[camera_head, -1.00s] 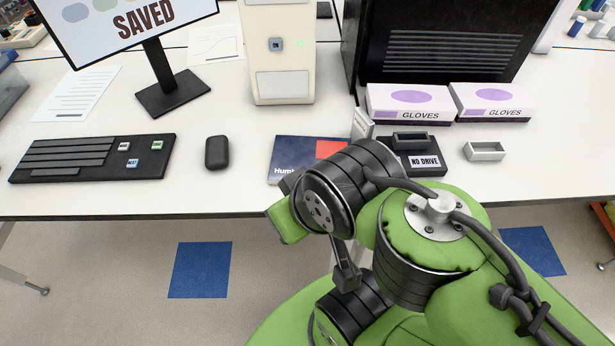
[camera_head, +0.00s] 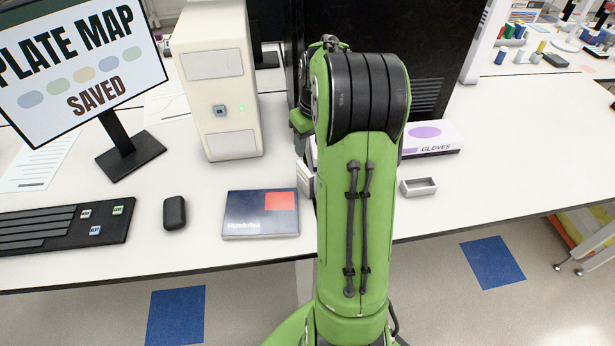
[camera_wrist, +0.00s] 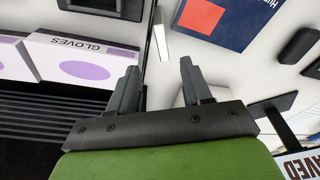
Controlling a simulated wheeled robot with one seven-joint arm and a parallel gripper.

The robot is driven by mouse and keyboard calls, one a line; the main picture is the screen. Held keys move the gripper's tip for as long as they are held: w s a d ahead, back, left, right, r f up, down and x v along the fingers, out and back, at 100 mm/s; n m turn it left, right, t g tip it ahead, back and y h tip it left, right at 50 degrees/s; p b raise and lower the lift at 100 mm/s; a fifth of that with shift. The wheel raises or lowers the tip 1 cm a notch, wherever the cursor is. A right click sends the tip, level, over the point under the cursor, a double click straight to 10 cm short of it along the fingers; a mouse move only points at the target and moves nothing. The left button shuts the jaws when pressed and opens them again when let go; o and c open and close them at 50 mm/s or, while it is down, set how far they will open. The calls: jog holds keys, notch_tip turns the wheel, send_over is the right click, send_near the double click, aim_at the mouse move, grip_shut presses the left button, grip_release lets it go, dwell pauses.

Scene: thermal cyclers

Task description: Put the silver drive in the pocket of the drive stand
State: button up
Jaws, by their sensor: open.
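A slim silver-white block, which looks like the silver drive (camera_head: 305,178), stands upright beside the navy book, partly hidden by my arm. In the wrist view the silver drive (camera_wrist: 162,42) is beyond my fingertips, roughly in line with the gap between them and not held. My gripper (camera_wrist: 158,78) is open and empty; in the head view my arm hides it. The black drive stand (camera_wrist: 105,6) is cut off at the top of the wrist view, left of the drive.
Glove boxes (camera_head: 430,137) stand by the tall black machine (camera_head: 440,60). A small grey tray (camera_head: 419,187) is right of my arm. The navy book (camera_head: 261,214), black mouse (camera_head: 174,212), keyboard (camera_head: 65,228), cream tower (camera_head: 222,90) and monitor (camera_head: 75,70) are to the left.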

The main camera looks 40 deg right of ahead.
aim_at(305, 168)
jog(key=f, duration=0.5)
jog(key=w+f, duration=0.1)
jog(key=f, duration=0.1)
jog(key=shift+w+d+f+b, duration=0.1)
jog(key=shift+d+f+b, duration=0.1)
jog(key=shift+f+b, duration=0.15)
jog(key=f, duration=0.2)
jog(key=w+f, duration=0.1)
jog(key=f, duration=0.2)
jog(key=shift+w+f, duration=0.1)
jog(key=shift+f, duration=0.15)
jog(key=shift+a+r, duration=0.1)
jog(key=shift+a, duration=0.05)
jog(key=shift+c, duration=1.3)
grip_shut()
